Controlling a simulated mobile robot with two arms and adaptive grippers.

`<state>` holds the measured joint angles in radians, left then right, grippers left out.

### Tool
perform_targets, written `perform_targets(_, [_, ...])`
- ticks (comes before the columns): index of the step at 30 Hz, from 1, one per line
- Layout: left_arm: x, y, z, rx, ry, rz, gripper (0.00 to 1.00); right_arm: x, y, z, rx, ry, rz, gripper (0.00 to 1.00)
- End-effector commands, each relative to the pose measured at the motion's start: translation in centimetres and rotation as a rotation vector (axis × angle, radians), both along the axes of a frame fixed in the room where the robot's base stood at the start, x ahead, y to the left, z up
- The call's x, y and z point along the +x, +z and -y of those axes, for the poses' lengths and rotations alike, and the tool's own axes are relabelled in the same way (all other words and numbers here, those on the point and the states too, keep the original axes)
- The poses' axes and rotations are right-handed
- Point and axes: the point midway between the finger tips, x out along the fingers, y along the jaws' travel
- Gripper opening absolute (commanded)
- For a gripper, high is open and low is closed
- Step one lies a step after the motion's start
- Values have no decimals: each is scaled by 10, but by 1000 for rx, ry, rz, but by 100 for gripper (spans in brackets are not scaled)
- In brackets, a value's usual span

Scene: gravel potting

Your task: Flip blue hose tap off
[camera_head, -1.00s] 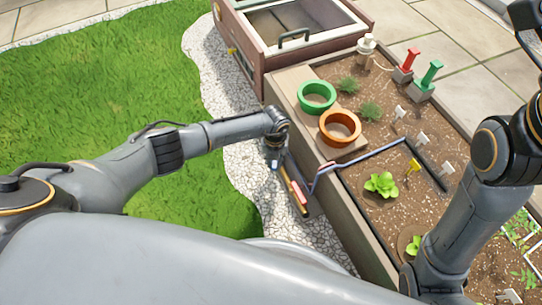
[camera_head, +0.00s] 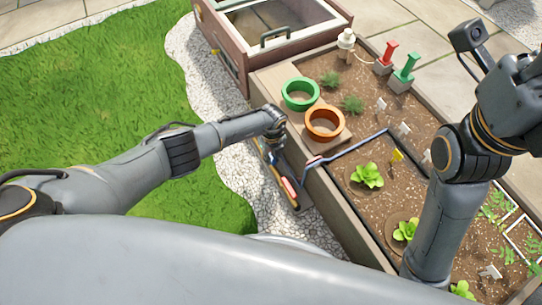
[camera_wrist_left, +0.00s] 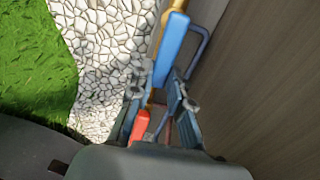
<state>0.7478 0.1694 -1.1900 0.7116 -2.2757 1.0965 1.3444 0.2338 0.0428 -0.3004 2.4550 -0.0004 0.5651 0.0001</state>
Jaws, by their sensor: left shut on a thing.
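The blue tap lever (camera_wrist_left: 170,48) shows in the left wrist view on a brass-yellow fitting beside the wooden wall of the planter. My left gripper (camera_wrist_left: 160,92) is shut on it, with the lever's near end between the fingertips. In the head view my left gripper (camera_head: 271,150) points down by the planter's left side and hides most of the blue lever. My right gripper (camera_head: 512,92) is raised above the bed at the right edge; its fingers cannot be made out.
The wooden planter (camera_head: 345,220) stands close right of my left gripper. Green (camera_head: 285,96) and orange (camera_head: 309,124) pots sit on its ledge. A cold frame (camera_head: 225,48) stands behind. Gravel (camera_head: 235,170) and grass lie left.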

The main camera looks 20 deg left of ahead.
Motion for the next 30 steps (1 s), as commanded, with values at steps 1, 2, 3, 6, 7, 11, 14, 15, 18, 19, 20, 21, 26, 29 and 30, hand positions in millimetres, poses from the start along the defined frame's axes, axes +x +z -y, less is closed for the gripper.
perform_targets(1, [0,0,0,0,5,0,0,0,0,0,0,0,0,42])
perform_targets(2, [0,0,0,0,6,0,0,0,0,0,0,0,1,42])
perform_targets(3, [0,0,0,0,7,0,0,0,0,0,0,0,1,42])
perform_targets(6, [0,0,0,0,7,1,0,0,0,0,1,0,2,42])
perform_targets(7, [0,0,0,0,7,1,0,0,0,0,1,0,2,42])
perform_targets(11, [1,0,0,0,7,1,20,0,0,0,1,0,2,42])
perform_targets(14, [1,0,0,0,6,1,41,0,0,0,0,0,1,42])
perform_targets(15, [1,0,0,0,6,1,42,0,0,0,0,0,1,42])
perform_targets(18, [1,0,0,0,5,1,42,0,0,0,0,0,1,42])
perform_targets(19, [1,0,0,0,5,1,42,0,0,0,0,0,1,42])
perform_targets(20, [1,0,0,0,5,1,42,0,0,0,0,0,1,42])
perform_targets(21, [0,0,0,0,4,1,42,0,0,0,-1,0,1,42])
perform_targets(26, [1,3,0,-1,4,2,42,-1,0,0,-3,-2,2,42])
perform_targets(29, [2,11,-1,-1,4,3,42,-1,0,0,-2,-1,2,42])
perform_targets(30, [2,16,0,-2,3,4,42,-1,0,0,-2,-1,2,42])
